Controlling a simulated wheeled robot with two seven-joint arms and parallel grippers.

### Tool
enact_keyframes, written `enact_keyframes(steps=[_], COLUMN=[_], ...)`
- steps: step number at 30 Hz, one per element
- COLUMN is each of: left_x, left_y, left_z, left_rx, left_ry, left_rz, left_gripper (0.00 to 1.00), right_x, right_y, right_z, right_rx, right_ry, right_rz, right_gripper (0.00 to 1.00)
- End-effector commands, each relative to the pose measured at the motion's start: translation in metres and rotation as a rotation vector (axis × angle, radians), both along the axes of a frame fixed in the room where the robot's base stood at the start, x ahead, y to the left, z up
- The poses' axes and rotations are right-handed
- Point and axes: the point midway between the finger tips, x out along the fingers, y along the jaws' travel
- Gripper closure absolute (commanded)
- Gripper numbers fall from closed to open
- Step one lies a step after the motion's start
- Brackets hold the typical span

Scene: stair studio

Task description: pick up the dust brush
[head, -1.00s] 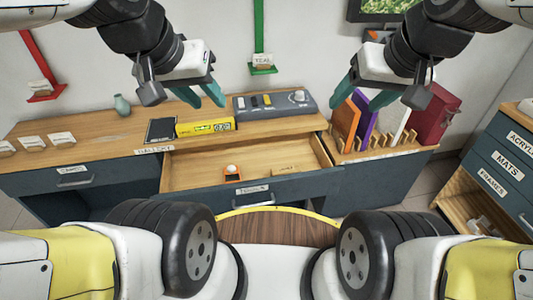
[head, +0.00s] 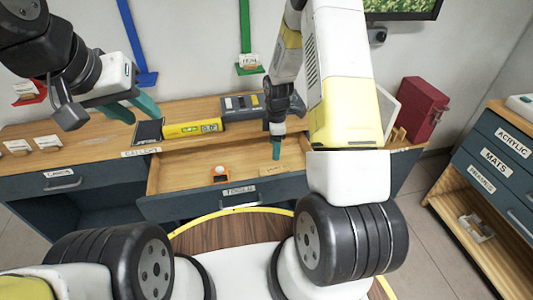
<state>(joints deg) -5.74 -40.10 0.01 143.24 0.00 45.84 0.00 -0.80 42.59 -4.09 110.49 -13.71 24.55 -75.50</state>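I cannot make out a dust brush for certain. The open drawer (head: 178,180) under the desk holds an orange block with a white round top (head: 220,174) and a small pale tan piece (head: 272,170), too small to identify. My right gripper (head: 276,149) points down over the drawer's right part, just above the tan piece. Its teal fingers are seen nearly edge-on, and nothing clearly shows in them. My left gripper (head: 131,108) is open and empty above the left part of the desk. My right arm hides the drawer's right end and the desk behind it.
On the desk (head: 90,142) are a black tablet (head: 148,131), a yellow box (head: 192,128) and a grey device (head: 241,106). A red box (head: 423,108) stands right. A labelled drawer cabinet (head: 490,160) is at far right. Floor is free between.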

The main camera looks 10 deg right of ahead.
Motion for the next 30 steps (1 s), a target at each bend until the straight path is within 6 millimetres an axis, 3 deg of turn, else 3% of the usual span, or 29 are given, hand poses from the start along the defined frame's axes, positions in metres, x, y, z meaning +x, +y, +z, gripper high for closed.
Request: enact_keyframes(steps=[1,3,6,24,30], left_x=[0.0,0.0,0.0,0.0,0.0], left_y=[0.0,0.0,0.0,0.0,0.0], left_z=[0.0,0.0,0.0,0.0,0.0], left_rx=[0.0,0.0,0.0,0.0,0.0], left_ry=[0.0,0.0,0.0,0.0,0.0], left_rz=[0.0,0.0,0.0,0.0,0.0], left_gripper=[0.64,0.64,0.64,0.64,0.64], right_x=[-0.001,-0.002,-0.003,-0.006,-0.006], right_y=[0.0,-0.001,-0.001,0.001,0.001], right_z=[-0.02,-0.039,-0.054,-0.13,-0.135], right_rx=[-0.005,-0.011,-0.014,-0.015,-0.014], right_ry=[0.02,0.034,0.043,0.048,0.046], right_rz=[0.043,0.094,0.135,0.148,0.148], right_gripper=[0.35,0.35,0.35,0.35,0.35])
